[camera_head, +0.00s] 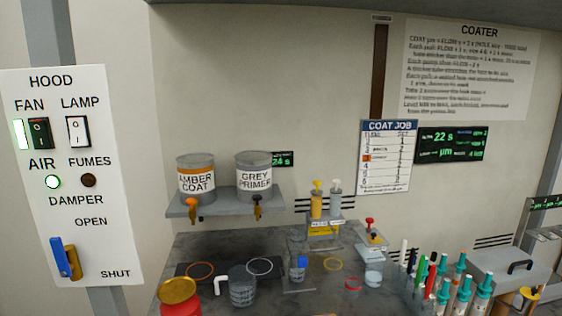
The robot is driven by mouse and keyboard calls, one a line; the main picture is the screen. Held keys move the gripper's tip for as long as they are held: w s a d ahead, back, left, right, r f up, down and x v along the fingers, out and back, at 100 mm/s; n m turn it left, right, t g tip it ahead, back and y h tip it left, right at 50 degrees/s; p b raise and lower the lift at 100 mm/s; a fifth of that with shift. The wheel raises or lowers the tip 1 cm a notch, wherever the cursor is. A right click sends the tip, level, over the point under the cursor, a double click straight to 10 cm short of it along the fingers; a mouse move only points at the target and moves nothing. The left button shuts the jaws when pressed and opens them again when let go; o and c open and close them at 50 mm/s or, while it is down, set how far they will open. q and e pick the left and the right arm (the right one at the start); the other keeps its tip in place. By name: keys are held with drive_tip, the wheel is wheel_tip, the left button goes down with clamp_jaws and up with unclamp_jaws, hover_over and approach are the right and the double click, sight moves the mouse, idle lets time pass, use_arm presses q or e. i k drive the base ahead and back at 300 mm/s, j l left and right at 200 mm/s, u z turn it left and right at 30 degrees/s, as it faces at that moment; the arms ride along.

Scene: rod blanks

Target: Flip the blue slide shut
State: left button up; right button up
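The hood panel (120,180) on the left carries a damper control with a blue slide (58,258) at its lower left. An orange-brown piece (73,260) stands right against the slide's right side. The word OPEN is printed above and to the right of the slide, and SHUT below and to the right. I cannot tell from this view which position the slide is in. A small blue part (302,262) also shows at a clear cup on the bench. Neither of my grippers is in view.
A shelf (227,205) holds the amber coat and grey primer pots. The grey bench (210,245) below is crowded with cups, rings, a red jar with a yellow lid (180,298) and several capped tubes. The space before the panel looks clear.

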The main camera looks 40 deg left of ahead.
sight(302, 261)
drive_tip(key=u, duration=1.3)
